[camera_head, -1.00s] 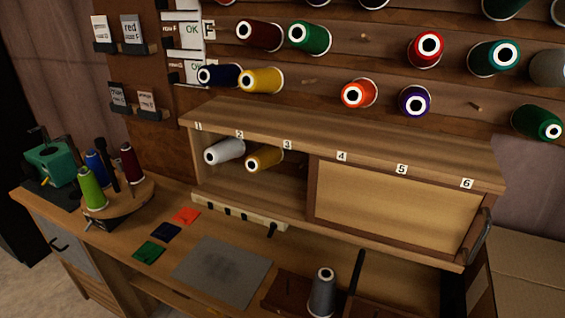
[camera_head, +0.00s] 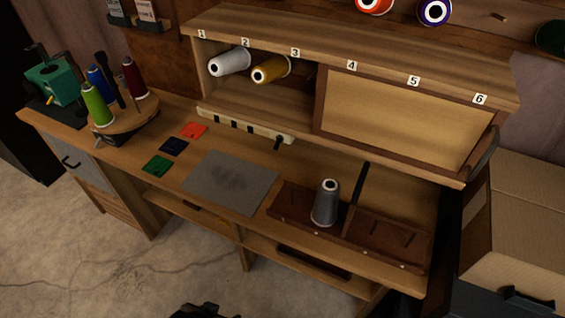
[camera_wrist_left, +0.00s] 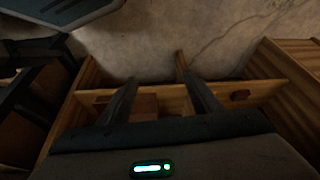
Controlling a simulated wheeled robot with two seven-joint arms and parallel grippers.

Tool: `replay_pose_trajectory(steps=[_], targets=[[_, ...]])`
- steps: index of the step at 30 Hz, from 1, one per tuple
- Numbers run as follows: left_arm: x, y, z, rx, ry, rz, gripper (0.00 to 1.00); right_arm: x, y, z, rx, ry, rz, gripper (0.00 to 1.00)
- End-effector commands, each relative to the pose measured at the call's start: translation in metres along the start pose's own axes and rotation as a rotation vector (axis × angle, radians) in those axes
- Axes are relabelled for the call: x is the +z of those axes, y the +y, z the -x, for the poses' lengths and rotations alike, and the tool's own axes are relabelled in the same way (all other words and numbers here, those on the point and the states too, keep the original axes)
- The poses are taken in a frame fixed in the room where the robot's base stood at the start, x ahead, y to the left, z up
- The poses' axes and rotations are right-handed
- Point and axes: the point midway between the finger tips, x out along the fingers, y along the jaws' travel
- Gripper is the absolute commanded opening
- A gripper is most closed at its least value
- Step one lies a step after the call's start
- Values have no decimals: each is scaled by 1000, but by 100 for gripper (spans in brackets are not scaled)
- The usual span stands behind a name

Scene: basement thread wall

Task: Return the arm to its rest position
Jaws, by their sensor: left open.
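My left gripper (camera_wrist_left: 162,84) shows in the left wrist view, its two dark fingers apart with nothing between them. Beyond the fingers are wooden bench parts (camera_wrist_left: 235,92) and the concrete floor (camera_wrist_left: 155,38). In the head view a small dark part, which seems to be mine, shows at the bottom edge left of centre; I cannot tell which part it is. No right gripper can be made out.
The workbench (camera_head: 330,155) carries a grey mat (camera_head: 230,182), a brown rack (camera_head: 385,235) with a grey spool (camera_head: 326,203), and a spool turntable (camera_head: 135,122). A cabinet (camera_head: 400,115) stands above it. Cardboard boxes (camera_head: 520,210) stand at right. Open floor (camera_head: 120,260) lies in front.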

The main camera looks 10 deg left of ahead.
Motion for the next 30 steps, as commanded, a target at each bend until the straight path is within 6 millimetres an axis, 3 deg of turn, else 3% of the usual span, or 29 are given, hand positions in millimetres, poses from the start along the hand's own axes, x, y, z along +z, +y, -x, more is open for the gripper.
replay_pose_trajectory(steps=[6,15,21,30], targets=[[16,13,-82,17,65,-5,59,0,0,0,0,0,0,31],[59,33,-171,43,172,-15,59,0,0,0,0,0,0,31],[90,43,-203,57,232,-22,59,0,0,0,0,0,0,31],[106,48,-214,66,269,-25,59,0,0,0,0,0,0,31]])
